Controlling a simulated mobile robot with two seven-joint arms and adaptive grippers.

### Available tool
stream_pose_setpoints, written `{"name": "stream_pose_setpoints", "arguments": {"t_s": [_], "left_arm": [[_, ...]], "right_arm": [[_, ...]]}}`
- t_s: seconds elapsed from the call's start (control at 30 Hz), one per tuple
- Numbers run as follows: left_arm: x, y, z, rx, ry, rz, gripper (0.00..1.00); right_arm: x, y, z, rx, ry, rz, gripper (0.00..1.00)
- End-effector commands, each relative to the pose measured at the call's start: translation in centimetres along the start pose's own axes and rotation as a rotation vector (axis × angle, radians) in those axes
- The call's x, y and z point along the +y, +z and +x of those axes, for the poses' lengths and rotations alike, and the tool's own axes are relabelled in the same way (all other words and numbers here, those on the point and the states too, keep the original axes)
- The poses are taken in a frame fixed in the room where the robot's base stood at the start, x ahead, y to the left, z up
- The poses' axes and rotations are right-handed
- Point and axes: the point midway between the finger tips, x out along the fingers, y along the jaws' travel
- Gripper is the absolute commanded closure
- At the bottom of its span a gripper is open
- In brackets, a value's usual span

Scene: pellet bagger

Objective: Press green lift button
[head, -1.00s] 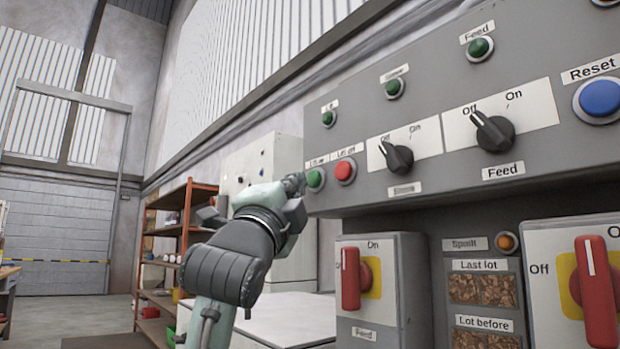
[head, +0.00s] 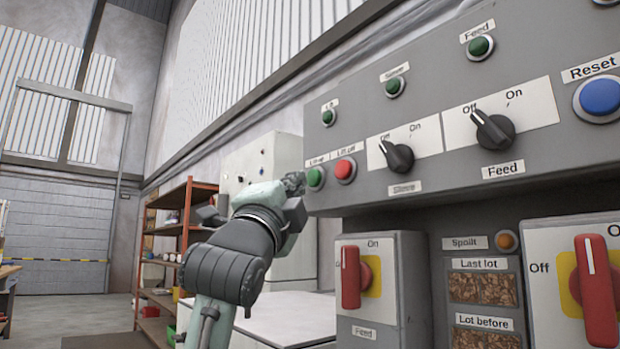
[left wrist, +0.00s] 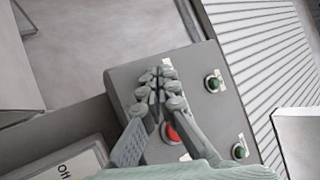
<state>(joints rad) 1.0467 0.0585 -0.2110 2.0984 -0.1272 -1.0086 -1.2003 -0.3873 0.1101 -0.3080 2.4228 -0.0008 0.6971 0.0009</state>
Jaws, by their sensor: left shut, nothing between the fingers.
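The green lift button (head: 316,177) sits at the lower left of the grey control panel, left of the red lift-off button (head: 345,169). My left gripper (head: 294,183) is shut and empty, its tip just left of the green button in the head view. I cannot tell from there whether it touches. In the left wrist view the shut fingers (left wrist: 158,80) lie over the panel (left wrist: 120,78) and hide the green button. The red button (left wrist: 172,132) shows partly beside them. My right gripper is not in view.
A green lift lamp (head: 328,117) is above the buttons. Black Sieve (head: 398,157) and Feed (head: 493,132) selector knobs and a blue Reset button (head: 600,96) are to the right. Red rotary switches (head: 351,277) are below. A shelf rack (head: 190,220) stands behind my arm.

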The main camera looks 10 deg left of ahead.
Motion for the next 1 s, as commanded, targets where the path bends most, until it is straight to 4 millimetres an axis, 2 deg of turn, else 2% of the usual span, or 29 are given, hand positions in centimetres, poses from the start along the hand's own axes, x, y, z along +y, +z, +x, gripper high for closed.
{"name": "stream_pose_setpoints", "arguments": {"t_s": [1.0], "left_arm": [[0.54, -0.54, 0.73, 0.0, 0.001, 0.0, 1.0]], "right_arm": [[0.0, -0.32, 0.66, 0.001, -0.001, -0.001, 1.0]]}}
